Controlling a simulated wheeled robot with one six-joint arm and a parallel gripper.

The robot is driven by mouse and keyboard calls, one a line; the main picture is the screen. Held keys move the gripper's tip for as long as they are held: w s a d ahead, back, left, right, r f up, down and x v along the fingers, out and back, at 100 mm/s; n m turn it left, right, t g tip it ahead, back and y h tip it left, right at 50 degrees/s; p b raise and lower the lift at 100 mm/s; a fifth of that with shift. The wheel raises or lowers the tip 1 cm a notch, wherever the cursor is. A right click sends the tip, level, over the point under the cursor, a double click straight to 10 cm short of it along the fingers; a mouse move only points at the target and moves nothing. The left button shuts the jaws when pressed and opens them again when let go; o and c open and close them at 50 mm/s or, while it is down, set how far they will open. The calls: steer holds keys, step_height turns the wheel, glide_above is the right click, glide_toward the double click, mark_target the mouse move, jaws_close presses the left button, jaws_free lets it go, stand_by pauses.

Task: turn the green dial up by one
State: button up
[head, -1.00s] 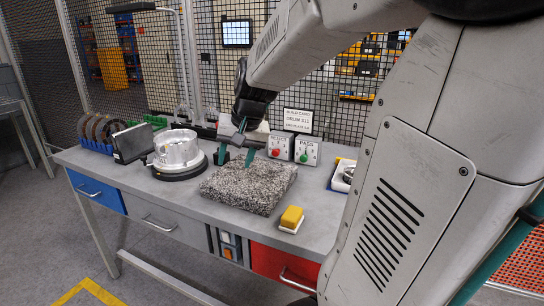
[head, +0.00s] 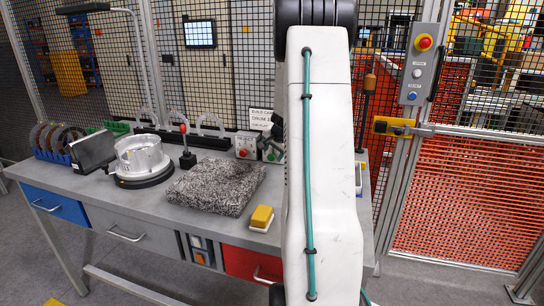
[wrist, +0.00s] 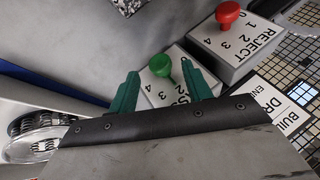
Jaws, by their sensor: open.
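The green dial (wrist: 161,66) is a round knob on a light grey box (wrist: 163,90) marked with numbers and partly hidden lettering. In the wrist view my gripper (wrist: 160,70) is open, with one green finger to each side of the dial. I cannot tell whether either finger touches it. The number the dial points to is not clear. In the head view the green dial (head: 273,155) shows beside my arm, which hides most of its box.
A REJECT box (wrist: 240,40) with a red dial (wrist: 228,14) stands close beside the green one. A label card (wrist: 280,100) is near. In the head view a speckled grey block (head: 213,188) and a yellow block (head: 262,216) lie in front on the bench.

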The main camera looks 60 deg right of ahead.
mark_target(273, 158)
steer(key=shift+x, duration=1.25)
steer(key=c, duration=1)
steer(key=shift+o, duration=0.3)
steer(key=shift+f, duration=0.1)
steer(key=shift+s+d+f+m+t+y, duration=0.1)
steer(key=shift+m+t+y, duration=0.1)
steer(key=shift+t, duration=0.5)
steer(key=shift+s+a+f+m+t+y, duration=0.1)
steer(key=shift+s+m+t, duration=0.1)
steer(key=shift+t, duration=0.5)
steer(key=shift+s+d+f+m+t+y, duration=0.1)
steer(key=shift+m+t, duration=0.1)
steer(key=shift+t, duration=0.5)
steer(key=shift+f+m+t, duration=0.2)
steer(key=shift+m+t, duration=0.4)
steer(key=shift+t, duration=1.2)
